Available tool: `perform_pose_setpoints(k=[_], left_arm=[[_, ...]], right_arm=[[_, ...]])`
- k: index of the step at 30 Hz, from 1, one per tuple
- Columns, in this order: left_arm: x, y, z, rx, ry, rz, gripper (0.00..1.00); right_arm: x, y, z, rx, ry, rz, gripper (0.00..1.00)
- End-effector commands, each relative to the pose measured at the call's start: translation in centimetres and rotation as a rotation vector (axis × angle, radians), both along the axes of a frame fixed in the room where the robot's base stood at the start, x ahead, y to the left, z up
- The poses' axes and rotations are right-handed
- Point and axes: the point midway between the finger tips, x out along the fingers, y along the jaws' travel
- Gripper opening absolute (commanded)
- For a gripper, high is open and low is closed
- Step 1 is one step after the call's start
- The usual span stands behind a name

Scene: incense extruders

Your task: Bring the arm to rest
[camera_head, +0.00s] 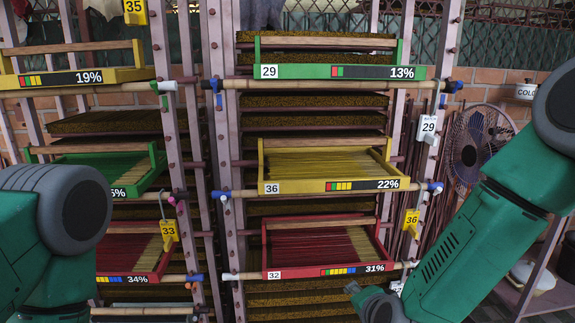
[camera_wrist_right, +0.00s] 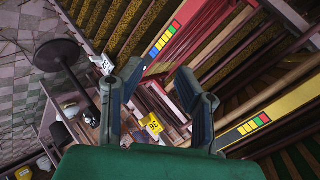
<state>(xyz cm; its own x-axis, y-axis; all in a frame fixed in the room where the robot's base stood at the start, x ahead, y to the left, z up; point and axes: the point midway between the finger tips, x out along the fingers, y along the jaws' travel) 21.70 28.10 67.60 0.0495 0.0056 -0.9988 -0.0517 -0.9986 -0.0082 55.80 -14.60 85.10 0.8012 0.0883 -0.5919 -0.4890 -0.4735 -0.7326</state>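My right arm (camera_head: 460,235) comes in from the right side of the head view and bends down to the bottom edge, in front of the rack's right side. In the wrist view my right gripper (camera_wrist_right: 159,70) is open, with its two fingers apart and nothing between them. Behind it are the red tray (camera_wrist_right: 180,38), the yellow tray (camera_wrist_right: 276,115) and a yellow tag marked 36 (camera_wrist_right: 152,124). My left arm (camera_head: 40,235) fills the lower left of the head view; its gripper is out of view.
The rack holds green tray 29 (camera_head: 290,71), yellow tray 36 (camera_head: 300,187) and red tray 32 (camera_head: 300,273). Tags 33 (camera_head: 169,234) and 29 (camera_head: 427,127) hang from it. A fan (camera_head: 477,145) stands at the right, partly near my arm.

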Motion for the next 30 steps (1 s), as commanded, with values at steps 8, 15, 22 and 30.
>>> perform_pose_setpoints(k=[8, 15, 22, 30], left_arm=[[0.0, 0.0, 0.0, 0.000, 0.000, 0.001, 0.00], [0.0, 0.0, 0.0, 0.000, 0.000, 0.000, 0.00], [0.0, 0.0, 0.0, 0.000, 0.000, 0.000, 0.00], [0.0, 0.0, 0.0, 0.000, 0.000, 0.001, 0.00]], right_arm=[[-16.2, -6.3, -13.3, -0.394, 0.373, 0.449, 0.29], [-29.5, -11.6, -17.3, -0.579, 0.644, 0.828, 0.29], [-34.2, -13.5, -17.4, -0.624, 0.739, 0.978, 0.29], [-34.3, -13.6, -17.5, -0.623, 0.739, 0.982, 0.29]])
